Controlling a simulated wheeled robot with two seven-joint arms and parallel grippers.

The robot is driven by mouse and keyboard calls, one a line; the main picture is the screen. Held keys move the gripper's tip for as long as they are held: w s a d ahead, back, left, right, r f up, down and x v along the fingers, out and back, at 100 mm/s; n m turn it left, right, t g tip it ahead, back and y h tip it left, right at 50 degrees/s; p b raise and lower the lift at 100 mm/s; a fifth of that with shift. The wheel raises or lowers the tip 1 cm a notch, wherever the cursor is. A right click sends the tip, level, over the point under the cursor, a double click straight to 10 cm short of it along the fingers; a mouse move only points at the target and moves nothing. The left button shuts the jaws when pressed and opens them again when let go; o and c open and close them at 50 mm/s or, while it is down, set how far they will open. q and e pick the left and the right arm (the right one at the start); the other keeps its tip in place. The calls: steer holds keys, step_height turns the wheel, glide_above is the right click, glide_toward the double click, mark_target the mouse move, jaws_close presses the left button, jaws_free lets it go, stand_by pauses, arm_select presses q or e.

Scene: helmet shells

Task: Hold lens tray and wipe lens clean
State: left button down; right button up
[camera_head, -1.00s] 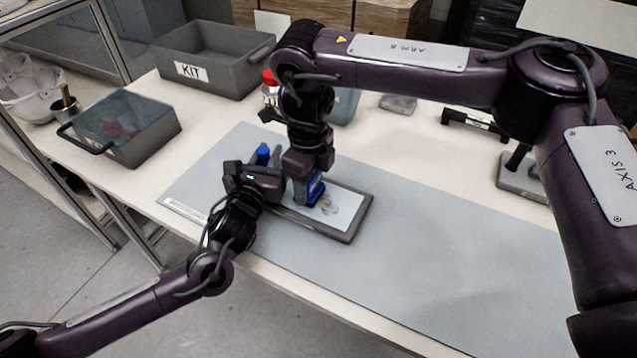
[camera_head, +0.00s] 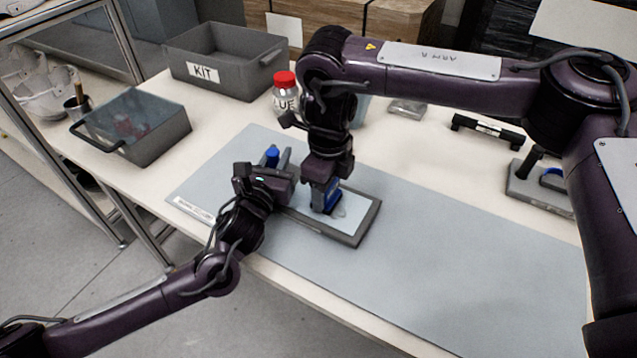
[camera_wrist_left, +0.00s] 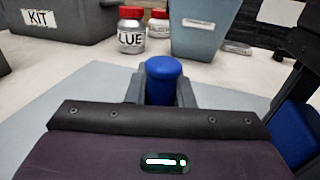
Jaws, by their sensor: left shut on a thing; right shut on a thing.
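The lens tray (camera_head: 356,241) is a flat grey frame lying on the mat, with a pale lens (camera_head: 357,208) in it. A faint smear shows on the lens. My left gripper (camera_head: 276,165) is at the tray's left end, shut on an upright blue knob (camera_head: 272,153). The knob also shows between the fingers in the left wrist view (camera_wrist_left: 164,80). My right gripper (camera_head: 322,190) points down over the lens, shut on a blue wiping block (camera_head: 333,202). The block appears to touch the lens; its underside is hidden.
The grey-blue mat (camera_head: 440,270) is clear to the right of the tray. Behind stand a red-capped bottle (camera_head: 286,97) and a grey KIT bin (camera_head: 225,75). A lidded grey box (camera_head: 160,140) is at left. A black-handled stand (camera_head: 530,185) is at right.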

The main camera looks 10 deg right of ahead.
mark_target(345, 210)
steer(key=shift+s+d+f, duration=0.1)
steer(key=shift+s+d, duration=0.55)
steer(key=shift+d, duration=0.2)
steer(key=shift+s+d, duration=0.6)
steer(key=shift+d, duration=0.25)
steer(key=shift+a, duration=0.1)
steer(key=shift+w+a, duration=1)
steer(key=shift+a, duration=0.35)
steer(key=shift+w+a, duration=1)
steer(key=shift+a, duration=0.3)
arm_select(q)
steer(key=shift+r, duration=0.1)
arm_select(e)
steer(key=shift+s+d, duration=0.65)
steer(key=shift+d, duration=0.25)
steer(key=shift+s+d, duration=0.7)
steer(key=shift+d, duration=0.25)
steer(key=shift+s+d, duration=0.65)
steer(key=shift+d, duration=0.25)
steer(key=shift+w+a, duration=0.55)
steer(key=shift+a, duration=0.15)
steer(key=shift+w+a, duration=0.5)
steer(key=shift+a, duration=0.2)
